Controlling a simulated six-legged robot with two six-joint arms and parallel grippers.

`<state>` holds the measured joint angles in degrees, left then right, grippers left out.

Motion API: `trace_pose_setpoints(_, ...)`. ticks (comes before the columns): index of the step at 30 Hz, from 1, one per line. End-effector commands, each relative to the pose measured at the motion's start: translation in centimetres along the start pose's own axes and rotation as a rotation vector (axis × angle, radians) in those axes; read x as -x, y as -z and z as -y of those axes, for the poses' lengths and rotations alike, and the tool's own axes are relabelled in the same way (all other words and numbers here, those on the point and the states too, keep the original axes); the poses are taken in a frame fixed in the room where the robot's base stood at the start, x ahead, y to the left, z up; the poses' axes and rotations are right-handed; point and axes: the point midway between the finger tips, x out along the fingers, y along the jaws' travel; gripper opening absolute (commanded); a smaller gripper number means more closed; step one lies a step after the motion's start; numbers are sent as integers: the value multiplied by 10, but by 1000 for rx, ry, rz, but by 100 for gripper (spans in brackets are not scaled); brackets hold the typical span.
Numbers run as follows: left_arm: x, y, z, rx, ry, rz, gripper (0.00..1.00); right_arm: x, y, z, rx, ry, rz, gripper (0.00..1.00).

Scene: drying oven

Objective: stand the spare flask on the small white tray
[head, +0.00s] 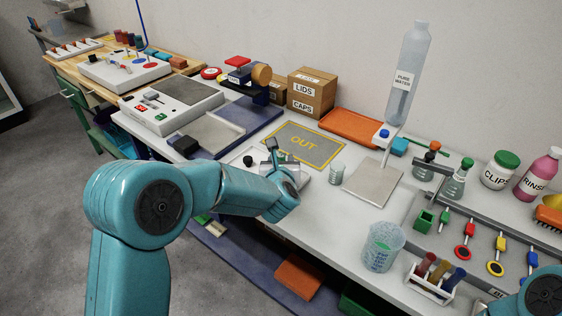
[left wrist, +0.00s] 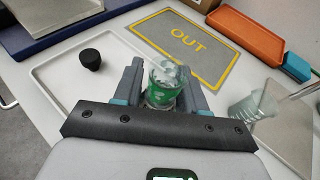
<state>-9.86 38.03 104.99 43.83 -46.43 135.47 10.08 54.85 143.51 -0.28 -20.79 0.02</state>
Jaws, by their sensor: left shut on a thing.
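My left gripper (head: 281,160) is shut on a clear glass flask with green contents (left wrist: 163,92), which sits between its two fingers in the left wrist view. The flask is mostly hidden by my gripper in the head view. The small white tray (left wrist: 60,78) lies under and beside the gripper, with a black stopper (left wrist: 90,60) standing on its left part. I cannot tell whether the flask's base touches the tray. In the head view the tray is largely hidden by my left arm. My right gripper is out of view; only part of the arm shows at lower right.
A grey OUT mat (head: 305,146) lies behind the tray. A small clear beaker (head: 337,173) stands to its right, before a grey square plate (head: 372,186). Further right are two flasks (head: 455,183) at a rail and a large beaker (head: 382,248).

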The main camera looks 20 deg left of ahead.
Motion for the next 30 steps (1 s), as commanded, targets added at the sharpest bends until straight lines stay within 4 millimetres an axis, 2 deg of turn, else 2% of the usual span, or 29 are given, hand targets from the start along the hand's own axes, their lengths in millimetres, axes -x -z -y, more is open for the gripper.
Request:
trace_pose_setpoints(3,-1,3,0,0,0,0,7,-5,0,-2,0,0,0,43)
trace_pose_setpoints(4,-1,2,0,0,0,0,51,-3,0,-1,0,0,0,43)
trace_pose_setpoints(6,0,2,0,0,0,-1,67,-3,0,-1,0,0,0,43)
trace_pose_setpoints(17,2,-2,0,-1,0,0,67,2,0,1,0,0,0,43)
trace_pose_setpoints(20,18,0,1,-1,3,1,67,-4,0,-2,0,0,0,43)
trace_pose_setpoints(30,95,0,0,-1,3,2,67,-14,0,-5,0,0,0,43)
